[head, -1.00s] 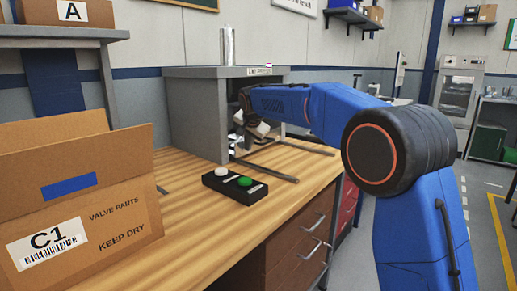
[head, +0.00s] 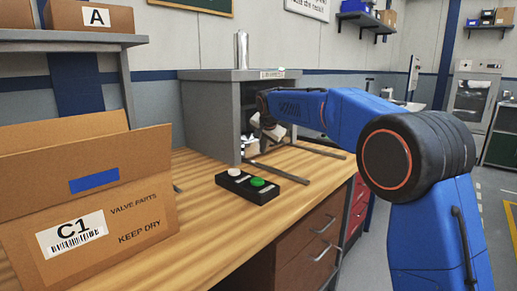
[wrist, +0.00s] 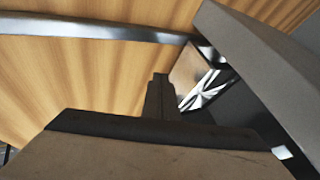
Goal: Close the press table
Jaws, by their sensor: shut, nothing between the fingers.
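The press (head: 212,115) is a grey box-shaped housing on the wooden bench, with a dark open front in the head view. Two dark slide rails (head: 279,173) run out of its opening over the bench. The press table cannot be made out clearly; my arm and the housing hide much of the inside. My gripper (head: 267,132) is at the mouth of the press, partly hidden. In the wrist view my gripper (wrist: 160,95) has its fingers together and empty. A shiny metal part (wrist: 205,88) lies just beyond the fingertips, beside the grey press wall (wrist: 265,60).
A black button box (head: 247,186) with a white and a green button sits before the press. A cardboard box (head: 150,215) marked C1 stands at left. In the wrist view a rail (wrist: 90,27) crosses the top left.

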